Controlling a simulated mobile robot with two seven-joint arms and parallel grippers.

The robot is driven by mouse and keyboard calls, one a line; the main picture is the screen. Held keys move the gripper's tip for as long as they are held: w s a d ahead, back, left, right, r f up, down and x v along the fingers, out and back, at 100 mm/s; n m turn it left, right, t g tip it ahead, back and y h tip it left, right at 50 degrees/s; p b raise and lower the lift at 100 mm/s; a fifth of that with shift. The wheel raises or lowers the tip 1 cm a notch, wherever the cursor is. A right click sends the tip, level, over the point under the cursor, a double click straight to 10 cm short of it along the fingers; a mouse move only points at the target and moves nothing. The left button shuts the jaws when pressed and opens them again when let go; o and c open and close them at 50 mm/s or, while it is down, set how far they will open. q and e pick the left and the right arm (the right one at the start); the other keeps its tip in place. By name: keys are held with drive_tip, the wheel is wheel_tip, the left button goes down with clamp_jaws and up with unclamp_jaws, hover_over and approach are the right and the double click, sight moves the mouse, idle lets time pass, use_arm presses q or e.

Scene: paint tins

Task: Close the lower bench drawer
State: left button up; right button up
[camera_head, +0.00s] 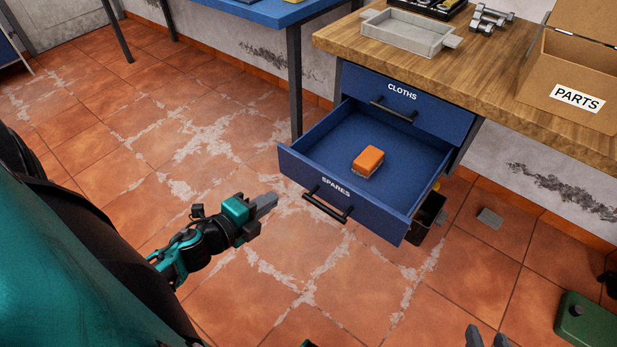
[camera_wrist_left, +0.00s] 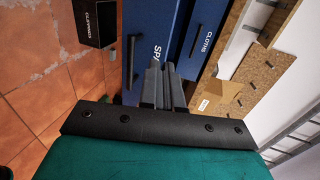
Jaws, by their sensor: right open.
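The lower bench drawer (camera_head: 330,195), labelled SPARES, is pulled well out from the blue cabinet under the bench, with an orange and pale block (camera_head: 368,161) inside. Its black bar handle (camera_head: 328,207) is on the front panel. The upper drawer (camera_head: 402,97), labelled CLOTHS, is shut. My left gripper (camera_head: 266,202) is shut and empty, in front and to the left of the SPARES handle, apart from it in the head view. In the left wrist view its fingers (camera_wrist_left: 162,85) lie together, overlapping the SPARES front. My right gripper (camera_head: 487,338) is open at the bottom edge, mostly out of view.
A black bin (camera_head: 428,217) stands on the floor beside the open drawer. A green metal container (camera_head: 588,325) is on the floor at the lower right. The wooden bench top holds a grey tray (camera_head: 405,37) and a PARTS box (camera_head: 565,85). Floor left of the drawer is clear.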

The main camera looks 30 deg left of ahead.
sight(313, 169)
use_arm(q)
drive_tip(key=x, duration=0.8)
drive_tip(key=r+b+x, duration=0.1)
drive_tip(key=x, duration=0.3)
drive_tip(key=shift+w, duration=0.25)
clamp_jaws()
drive_tip(key=shift+w, duration=0.55)
drive_tip(key=shift+w, duration=0.1)
